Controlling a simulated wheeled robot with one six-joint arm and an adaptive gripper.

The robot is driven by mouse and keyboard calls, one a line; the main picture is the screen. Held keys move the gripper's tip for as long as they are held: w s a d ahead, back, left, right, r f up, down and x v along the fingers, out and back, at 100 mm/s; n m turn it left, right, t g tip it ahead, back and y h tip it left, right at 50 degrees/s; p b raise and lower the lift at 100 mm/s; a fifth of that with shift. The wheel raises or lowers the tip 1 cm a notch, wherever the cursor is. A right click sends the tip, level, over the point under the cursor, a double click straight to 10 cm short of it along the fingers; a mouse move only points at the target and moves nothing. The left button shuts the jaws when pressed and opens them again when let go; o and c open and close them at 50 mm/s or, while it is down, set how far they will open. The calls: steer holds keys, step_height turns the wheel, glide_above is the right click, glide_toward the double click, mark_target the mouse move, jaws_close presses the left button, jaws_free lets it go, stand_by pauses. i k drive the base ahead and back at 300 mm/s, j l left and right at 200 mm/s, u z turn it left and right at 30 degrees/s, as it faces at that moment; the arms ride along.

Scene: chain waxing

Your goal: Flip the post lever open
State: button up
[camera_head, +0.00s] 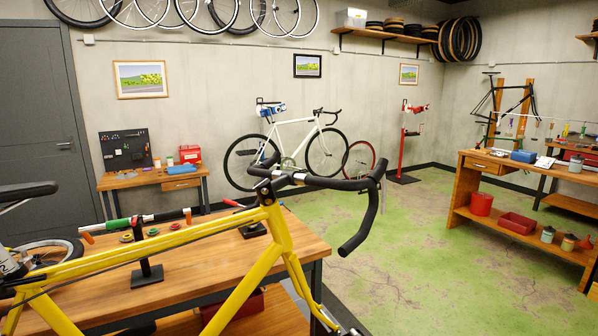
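A wooden workbench (222,252) stands in the foreground, behind a yellow bicycle frame (150,243). A black post on a flat foot (147,272) stands on the bench at left. A second, shorter black post foot (252,231) stands behind the yellow frame. A small red lever-like piece (233,203) shows beside the frame near that foot. My gripper is not in view.
The yellow frame and its black drop handlebar (362,205) stand in front of the bench. Small round parts (126,238) lie on the bench. The green floor (430,260) is open to the right, up to another wooden bench (462,190).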

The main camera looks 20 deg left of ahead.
mark_target(4, 286)
steer(key=u, duration=1.8)
